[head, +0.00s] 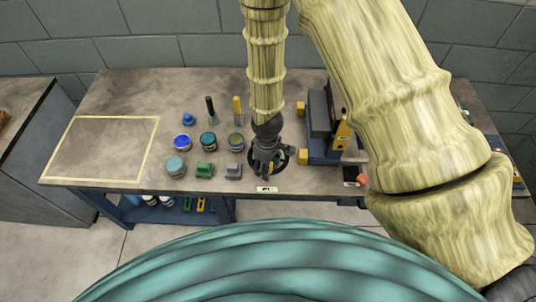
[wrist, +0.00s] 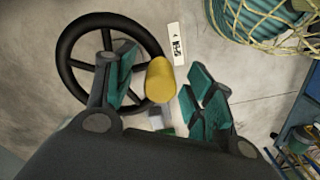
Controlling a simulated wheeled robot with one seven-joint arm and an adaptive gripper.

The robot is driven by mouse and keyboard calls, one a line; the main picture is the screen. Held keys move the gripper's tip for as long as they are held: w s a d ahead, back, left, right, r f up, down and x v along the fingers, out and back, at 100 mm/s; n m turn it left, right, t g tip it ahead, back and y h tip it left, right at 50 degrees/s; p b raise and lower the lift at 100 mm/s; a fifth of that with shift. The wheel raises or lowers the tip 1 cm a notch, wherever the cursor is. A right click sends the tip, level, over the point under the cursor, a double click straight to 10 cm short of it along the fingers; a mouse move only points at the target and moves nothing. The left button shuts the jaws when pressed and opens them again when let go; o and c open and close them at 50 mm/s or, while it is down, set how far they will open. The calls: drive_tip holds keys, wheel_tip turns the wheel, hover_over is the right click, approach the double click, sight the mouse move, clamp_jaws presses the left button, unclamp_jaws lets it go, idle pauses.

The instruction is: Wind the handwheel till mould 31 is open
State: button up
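The black handwheel (wrist: 72,50) shows at the left of the wrist view, with spokes and a yellow knob (wrist: 160,82). In the head view the handwheel (head: 283,160) is mostly hidden behind my gripper (head: 266,170). In the wrist view my gripper (wrist: 163,72) is open, with its green-padded fingers on either side of the knob and gaps between. A small white label (wrist: 177,44) lies beside the wheel; I cannot read it surely. A dark and blue mould assembly with yellow parts (head: 318,148) stands right of the wheel, partly hidden by my arm.
An empty taped rectangle (head: 100,148) is at the bench's left.

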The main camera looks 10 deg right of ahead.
drive_tip(key=shift+r, duration=0.1)
drive_tip(key=shift+r+p, duration=3.1)
drive_tip(key=shift+r, duration=1.4)
drive_tip(key=s+d+f+m, duration=0.3)
drive_tip(key=s+f, duration=0.1)
drive_tip(key=s, duration=0.4)
drive_tip(key=s+d+f+m, duration=0.3)
drive_tip(key=s+d+f, duration=0.1)
drive_tip(key=s, duration=0.5)
drive_tip(key=s+d+f+m, duration=0.3)
drive_tip(key=s+f, duration=0.1)
drive_tip(key=s, duration=0.4)
wheel_tip(320, 180, down, 13)
drive_tip(key=b, duration=1.3)
drive_tip(key=shift+r, duration=0.15)
